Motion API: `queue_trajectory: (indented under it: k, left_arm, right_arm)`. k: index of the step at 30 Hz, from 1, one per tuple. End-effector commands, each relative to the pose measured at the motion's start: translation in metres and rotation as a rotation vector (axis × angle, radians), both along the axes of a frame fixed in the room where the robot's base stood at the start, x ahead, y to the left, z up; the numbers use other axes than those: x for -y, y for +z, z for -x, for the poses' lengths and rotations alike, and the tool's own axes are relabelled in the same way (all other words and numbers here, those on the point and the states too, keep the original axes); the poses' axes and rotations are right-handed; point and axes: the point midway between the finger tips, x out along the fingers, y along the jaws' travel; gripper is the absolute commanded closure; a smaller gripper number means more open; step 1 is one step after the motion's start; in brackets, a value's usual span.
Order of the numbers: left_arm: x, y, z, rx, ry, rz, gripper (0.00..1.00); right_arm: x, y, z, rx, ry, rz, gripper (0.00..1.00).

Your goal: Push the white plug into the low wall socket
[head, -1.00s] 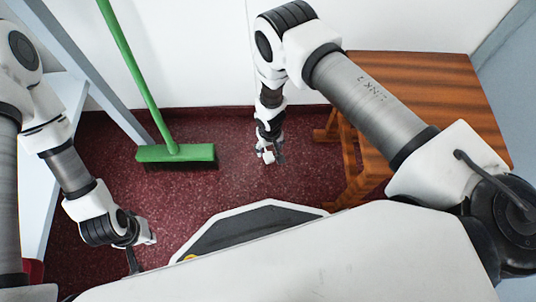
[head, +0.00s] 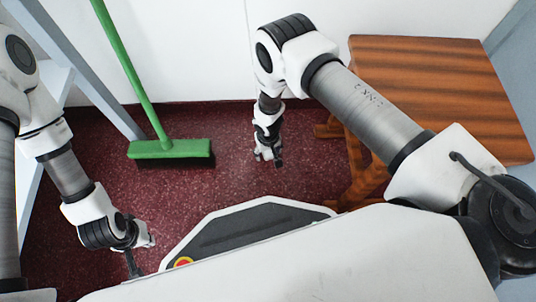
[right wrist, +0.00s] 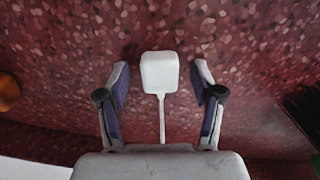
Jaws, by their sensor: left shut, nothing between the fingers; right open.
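The white plug (right wrist: 159,72) lies on the dark red floor in the right wrist view, with its pale cable running back toward the gripper's palm. My right gripper (right wrist: 161,80) is open, one finger on each side of the plug, with a gap on both sides. In the head view my right gripper (head: 268,158) points down near the floor by the back wall; I cannot make out the plug there. My left gripper (head: 140,250) is shut and empty at the lower left. I see no wall socket in either view.
A green broom (head: 172,149) stands on the floor left of my right gripper, its handle leaning up-left. A wooden table (head: 440,85) stands to the right, its legs close to my right arm. The white wall (head: 190,60) is behind. A blue-grey frame (head: 85,70) stands at left.

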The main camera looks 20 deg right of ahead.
Motion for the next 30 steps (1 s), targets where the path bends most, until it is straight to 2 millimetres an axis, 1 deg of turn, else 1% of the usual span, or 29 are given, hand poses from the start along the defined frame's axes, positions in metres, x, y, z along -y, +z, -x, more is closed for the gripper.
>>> queue_trajectory:
  k: [5, 6, 8, 9, 10, 22, 26, 30]
  left_arm:
    - [0.000, 0.001, 0.000, 0.000, 0.000, 0.000, 1.00]
    - [0.000, 0.001, 0.000, 0.000, 0.000, 0.000, 1.00]
    - [0.000, 0.001, 0.000, 0.000, 0.000, 0.000, 1.00]
    - [0.000, 0.001, 0.000, 0.000, 0.000, 0.000, 1.00]
    - [0.000, 0.001, 0.000, 0.000, 0.000, 0.000, 1.00]
    - [0.000, 0.003, 0.000, -0.001, 0.000, 0.000, 1.00]
    - [0.000, 0.010, 0.001, -0.002, -0.001, 0.000, 1.00]
    - [0.000, 0.021, 0.001, -0.003, -0.003, 0.000, 1.00]
  right_arm:
    - [0.000, 0.001, 0.000, 0.000, 0.000, 0.000, 0.33]
    - [0.000, 0.001, 0.000, 0.000, 0.000, 0.000, 0.47]
    - [0.000, 0.001, 0.000, 0.000, 0.000, 0.000, 0.69]
    - [0.000, 0.001, 0.000, 0.000, 0.000, 0.000, 0.83]
    - [0.000, 0.001, 0.000, 0.000, 0.000, 0.000, 0.93]
    - [0.001, 0.003, 0.000, 0.000, -0.001, 0.000, 0.94]
    - [0.002, 0.011, 0.000, 0.000, -0.001, 0.000, 0.94]
    - [0.006, 0.024, 0.000, -0.001, -0.003, 0.000, 0.94]
